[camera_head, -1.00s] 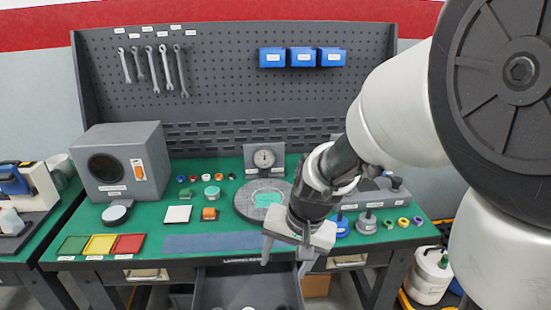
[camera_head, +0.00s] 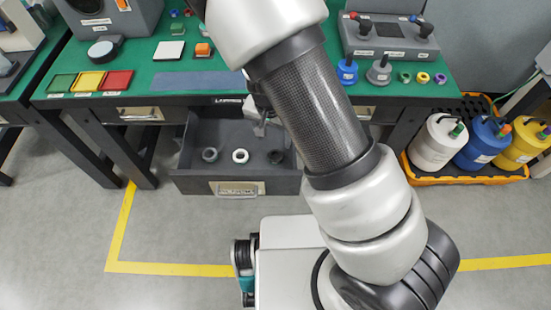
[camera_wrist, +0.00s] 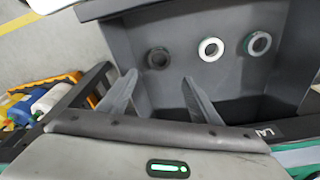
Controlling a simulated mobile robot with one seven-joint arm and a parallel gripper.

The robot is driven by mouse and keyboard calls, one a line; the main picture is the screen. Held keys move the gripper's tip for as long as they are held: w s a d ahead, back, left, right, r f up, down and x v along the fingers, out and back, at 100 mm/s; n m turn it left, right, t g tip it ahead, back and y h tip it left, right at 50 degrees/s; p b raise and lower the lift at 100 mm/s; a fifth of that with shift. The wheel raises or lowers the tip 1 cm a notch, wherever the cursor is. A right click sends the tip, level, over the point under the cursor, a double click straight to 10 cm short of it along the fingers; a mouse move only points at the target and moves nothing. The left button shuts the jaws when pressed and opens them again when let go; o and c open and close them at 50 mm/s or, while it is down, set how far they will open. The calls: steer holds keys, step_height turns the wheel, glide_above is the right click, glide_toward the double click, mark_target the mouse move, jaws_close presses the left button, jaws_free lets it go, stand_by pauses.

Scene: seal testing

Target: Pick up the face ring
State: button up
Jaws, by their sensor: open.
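Three rings lie apart on the floor of the open drawer (camera_head: 180,176): a grey ring (camera_head: 209,154), a white ring (camera_head: 240,156) and a dark ring (camera_head: 276,156). I cannot tell which is the face ring. In the wrist view the dark ring (camera_wrist: 158,57) is on the left, the white ring (camera_wrist: 211,48) in the middle and the grey ring (camera_wrist: 257,43), with a greenish rim, on the right. My gripper (camera_wrist: 160,80) is open and empty, its fingers pointing toward the drawer and the dark ring nearest between them. In the head view my arm partly hides the gripper.
The green-topped workbench (camera_head: 140,62) stands above and behind the drawer. Red (camera_head: 117,80), yellow (camera_head: 89,81) and green (camera_head: 62,81) trays lie on its left. Floor before the drawer is partly clear.

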mark_target(276, 158)
steer(key=f, duration=0.2)
steer(key=f+b, duration=0.1)
steer(key=f, duration=0.1)
steer(key=shift+w+d, duration=0.1)
steer(key=shift+w, duration=0.2)
steer(key=f+b, duration=0.1)
steer(key=f, duration=0.1)
steer(key=f+b, duration=0.1)
steer(key=f, duration=0.1)
steer(key=shift+s+d+f, duration=0.1)
steer(key=shift+s+f, duration=0.1)
steer(key=shift+f, duration=0.55)
steer(key=c, duration=1.1)
steer(key=shift+r, duration=0.1)
